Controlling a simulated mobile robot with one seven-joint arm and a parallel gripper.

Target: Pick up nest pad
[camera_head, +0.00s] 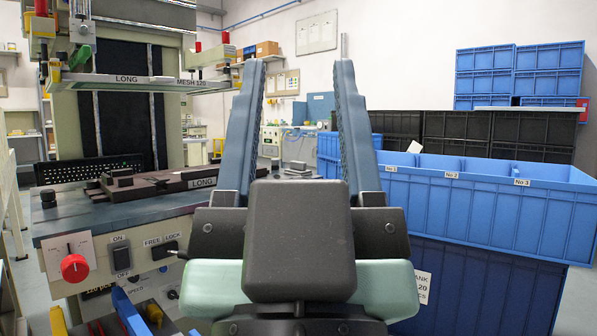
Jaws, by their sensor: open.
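My gripper (298,66) is in the middle of the view, its two long blue-grey fingers pointing up and apart. It is open, with nothing between the fingers. A dark brown pad labelled LONG (168,187), which looks like the nest pad, lies on the printing machine's grey table (75,218) at the left. It has small raised dark blocks on top. My gripper is to the right of the pad and apart from it. The left finger and gripper body may hide the pad's right end.
A screen frame (150,84) marked LONG, MESH 120 hangs above the machine table. A red knob (75,267) and switches are on its front panel. Blue bins (480,200) marked No.2 and No.3 stand at the right, with black crates (530,132) behind.

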